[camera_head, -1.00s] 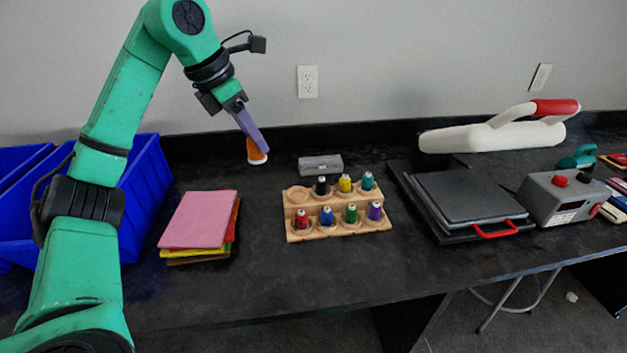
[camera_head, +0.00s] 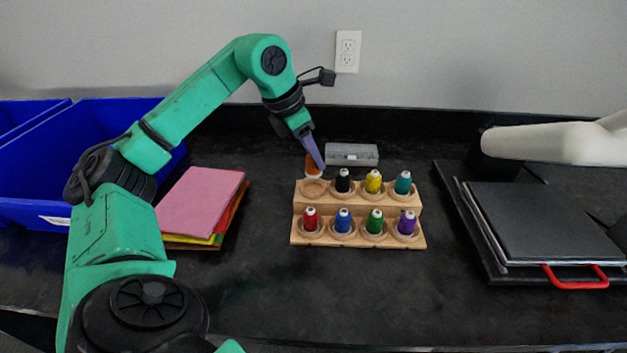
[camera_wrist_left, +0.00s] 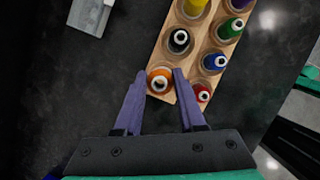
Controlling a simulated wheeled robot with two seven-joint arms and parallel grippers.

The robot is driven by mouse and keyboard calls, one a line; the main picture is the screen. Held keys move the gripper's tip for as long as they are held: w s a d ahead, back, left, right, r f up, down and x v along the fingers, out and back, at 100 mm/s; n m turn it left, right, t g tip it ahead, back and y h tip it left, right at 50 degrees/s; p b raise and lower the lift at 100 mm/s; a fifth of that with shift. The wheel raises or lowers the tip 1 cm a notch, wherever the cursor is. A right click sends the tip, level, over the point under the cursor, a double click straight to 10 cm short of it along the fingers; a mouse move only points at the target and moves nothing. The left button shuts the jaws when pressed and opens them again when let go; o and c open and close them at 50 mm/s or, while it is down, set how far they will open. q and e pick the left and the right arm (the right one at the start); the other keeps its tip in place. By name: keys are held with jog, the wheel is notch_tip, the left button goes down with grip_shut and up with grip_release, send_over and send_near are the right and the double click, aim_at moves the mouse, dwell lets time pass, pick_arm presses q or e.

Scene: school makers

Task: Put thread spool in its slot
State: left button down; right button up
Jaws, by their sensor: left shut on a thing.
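The orange thread spool (camera_head: 312,166) is held at the tips of my left gripper (camera_head: 314,160), just above and behind the back-left slot of the wooden spool rack (camera_head: 336,241). In the left wrist view the orange spool (camera_wrist_left: 160,84) sits between the two purple fingers of the left gripper (camera_wrist_left: 160,76), over the rack's end corner. The fingers partly cover the spool in the head view. The other slots hold spools, among them black (camera_head: 342,181) and red (camera_head: 310,219) ones beside the empty slot. My right gripper is not in view.
A grey box (camera_head: 352,154) lies behind the rack. Stacked coloured sheets (camera_head: 200,205) and blue bins (camera_head: 80,135) are at the left. A flat press with a red handle (camera_head: 545,225) is at the right. The table before the rack is clear.

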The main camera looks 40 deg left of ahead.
aim_at(312, 172)
pick_arm(q)
jog(key=f, duration=0.2)
jog(key=f+b, duration=0.1)
jog(key=shift+s+f, duration=0.25)
jog(key=shift+f, duration=0.35)
jog(key=shift+w, duration=0.15)
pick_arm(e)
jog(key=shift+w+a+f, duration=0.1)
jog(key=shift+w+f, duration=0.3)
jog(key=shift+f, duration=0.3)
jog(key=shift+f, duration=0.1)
pick_arm(q)
jog(key=shift+f, duration=0.15)
jog(key=c, duration=0.5)
grip_release()
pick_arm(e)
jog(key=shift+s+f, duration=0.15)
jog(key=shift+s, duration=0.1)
